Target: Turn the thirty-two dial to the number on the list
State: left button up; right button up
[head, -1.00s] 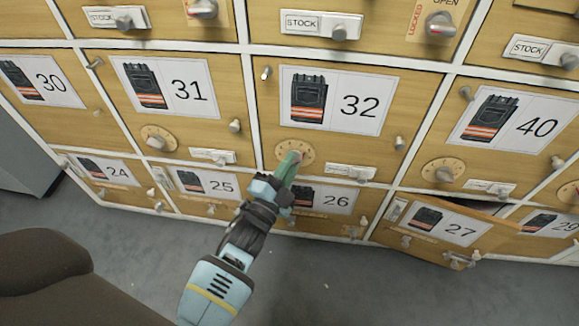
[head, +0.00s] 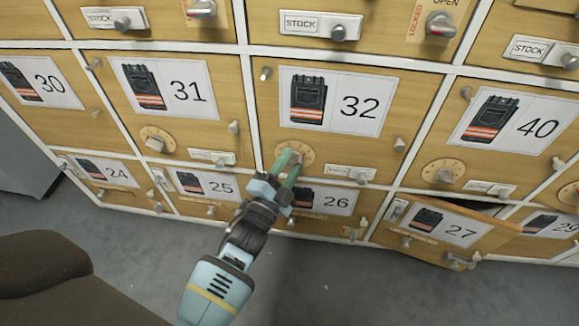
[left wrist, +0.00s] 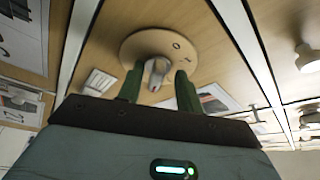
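The thirty-two dial (head: 304,149) is a round wooden disc with a grey knob, low on the door labelled 32 (head: 347,106). In the left wrist view the dial (left wrist: 186,48) shows large, with its knob (left wrist: 158,69) between and just beyond my fingertips. My left gripper (head: 291,161) is at the dial, its two green fingers apart on either side of the knob; in the left wrist view the gripper (left wrist: 158,88) is open with gaps beside the knob. Fingers partly hide the dial's lower left in the head view. The number set cannot be read. No list shows. My right gripper is not in view.
Similar doors with dials, 31 (head: 157,139) and 40 (head: 443,171), flank this one. Door 27 (head: 440,236) below right stands ajar. A dark rounded shape (head: 60,285) fills the lower left. The grey floor (head: 380,295) is clear.

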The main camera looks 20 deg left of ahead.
pick_arm(q)
jog(key=shift+f, duration=0.1)
jog(key=shift+s, duration=0.15)
jog(key=shift+s+f, duration=0.15)
jog(key=shift+s, duration=0.2)
jog(key=p+v, duration=0.1)
jog(key=v, duration=0.6)
jog(key=shift+p, duration=0.4)
